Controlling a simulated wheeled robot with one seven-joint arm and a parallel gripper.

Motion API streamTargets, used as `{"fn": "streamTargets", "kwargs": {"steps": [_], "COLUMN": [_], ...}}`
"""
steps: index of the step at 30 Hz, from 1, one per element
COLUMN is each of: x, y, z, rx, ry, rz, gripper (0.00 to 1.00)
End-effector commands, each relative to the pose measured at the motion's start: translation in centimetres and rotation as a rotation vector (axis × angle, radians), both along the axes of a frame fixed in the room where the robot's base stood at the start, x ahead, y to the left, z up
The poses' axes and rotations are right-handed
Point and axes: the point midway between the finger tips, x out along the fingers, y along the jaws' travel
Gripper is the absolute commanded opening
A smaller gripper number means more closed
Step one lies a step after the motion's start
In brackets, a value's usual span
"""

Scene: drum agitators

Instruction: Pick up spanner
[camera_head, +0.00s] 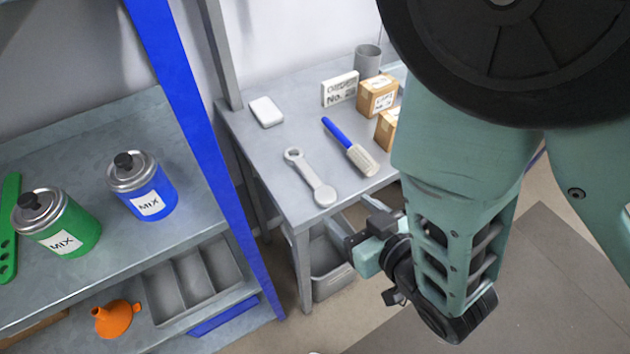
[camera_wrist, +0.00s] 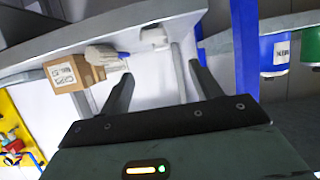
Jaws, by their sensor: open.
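The grey spanner (camera_head: 311,178) lies flat on the grey side table, its ring end toward the back and its wider end near the front edge. I cannot make it out in the wrist view. My gripper (camera_head: 361,222) is in front of the table, just right of and below the spanner's near end in the head view, and apart from it. In the wrist view my gripper (camera_wrist: 160,68) has its two fingers spread wide with nothing between them.
The table (camera_head: 270,160) also holds a blue-handled brush (camera_head: 350,147), a white block (camera_head: 266,111), cardboard boxes (camera_head: 377,95), a sign (camera_head: 340,89) and a grey cup (camera_head: 368,58). A blue post (camera_head: 200,130) separates it from the shelf with blue (camera_head: 143,187) and green (camera_head: 60,222) cans.

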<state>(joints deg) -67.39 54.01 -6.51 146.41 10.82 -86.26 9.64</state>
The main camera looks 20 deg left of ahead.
Motion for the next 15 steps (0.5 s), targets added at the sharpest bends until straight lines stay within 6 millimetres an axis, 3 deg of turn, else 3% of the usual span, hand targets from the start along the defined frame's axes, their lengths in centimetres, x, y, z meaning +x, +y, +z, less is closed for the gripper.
{"fn": "streamTargets", "kwargs": {"steps": [15], "x": [1.9], "y": [2.3], "z": [-1.7], "rx": [0.002], "ry": [-0.001], "rz": [0.000], "gripper": [0.64]}}
